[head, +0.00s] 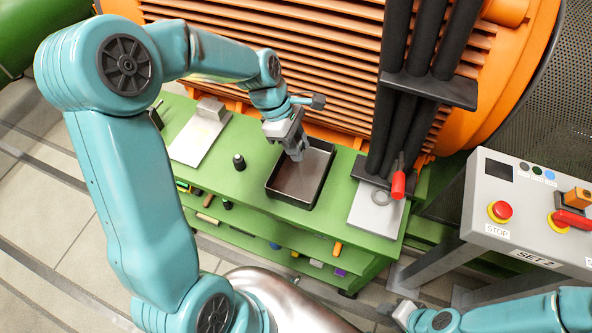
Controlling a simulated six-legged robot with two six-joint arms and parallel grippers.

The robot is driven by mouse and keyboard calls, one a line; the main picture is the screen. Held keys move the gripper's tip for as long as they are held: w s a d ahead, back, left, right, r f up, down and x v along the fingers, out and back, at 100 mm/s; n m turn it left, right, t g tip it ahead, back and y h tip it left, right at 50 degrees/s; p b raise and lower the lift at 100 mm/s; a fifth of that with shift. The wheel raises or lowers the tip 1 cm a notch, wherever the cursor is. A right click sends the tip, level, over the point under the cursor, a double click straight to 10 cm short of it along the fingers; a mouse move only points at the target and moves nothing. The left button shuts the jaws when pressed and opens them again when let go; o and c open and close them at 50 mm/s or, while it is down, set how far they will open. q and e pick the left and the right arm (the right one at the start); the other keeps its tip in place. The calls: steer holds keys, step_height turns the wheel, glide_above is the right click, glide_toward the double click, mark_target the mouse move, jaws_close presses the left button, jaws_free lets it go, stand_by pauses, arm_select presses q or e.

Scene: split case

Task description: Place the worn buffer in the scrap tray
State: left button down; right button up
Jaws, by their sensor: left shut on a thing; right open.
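The scrap tray (282,200) is a dark open box on the green bench, brown inside. My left gripper (300,153) points down over the back part of the tray. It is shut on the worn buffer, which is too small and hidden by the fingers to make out. I cannot tell whether it touches the tray floor. A small black buffer-like piece (239,162) stands upright on the bench, left of the tray. My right gripper (402,314) is low at the bottom right, open and away from the bench.
A pale plate with a block (201,140) lies left on the bench. A light plate (375,212) with a ring and a red-handled tool (398,183) lies right. Black pipes and the orange finned casing (320,105) rise behind. A control panel (535,205) stands right.

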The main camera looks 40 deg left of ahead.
arm_select(q)
steer(key=shift+f, duration=5.85)
steer(key=shift+d+f, duration=0.1)
steer(key=c, duration=0.8)
jaws_free()
steer(key=shift+f, duration=0.1)
steer(key=shift+c, duration=0.2)
steer(key=shift+r, duration=0.35)
steer(key=v, duration=1.1)
steer(key=shift+r, duration=0.35)
